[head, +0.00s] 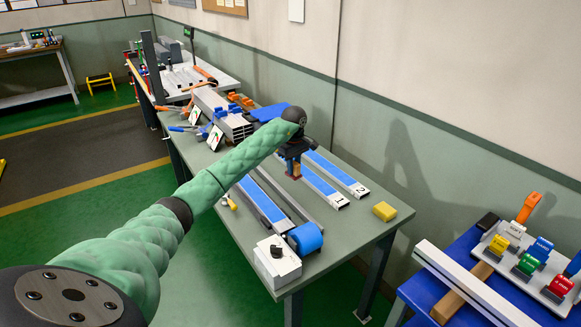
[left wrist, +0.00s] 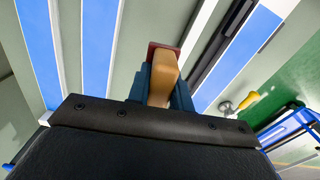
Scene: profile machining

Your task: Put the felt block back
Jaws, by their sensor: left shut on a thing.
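My left gripper (head: 291,160) is above the middle of the green-grey workbench (head: 343,235), its arm reaching in from the lower left. It is shut on a small block with a tan wooden body and a dark red face, which I take as the felt block (left wrist: 163,76). In the left wrist view the block sits between the blue fingers, its red face at the far end. In the head view only a small part of the block (head: 296,172) shows below the fingers. I cannot tell whether it touches anything below. My right gripper is not in view.
Blue-topped strips marked 1 (head: 318,181) and 2 (head: 341,174) lie near the gripper. A yellow block (head: 384,211) lies near the bench's right edge. A blue table (head: 466,262) is at right.

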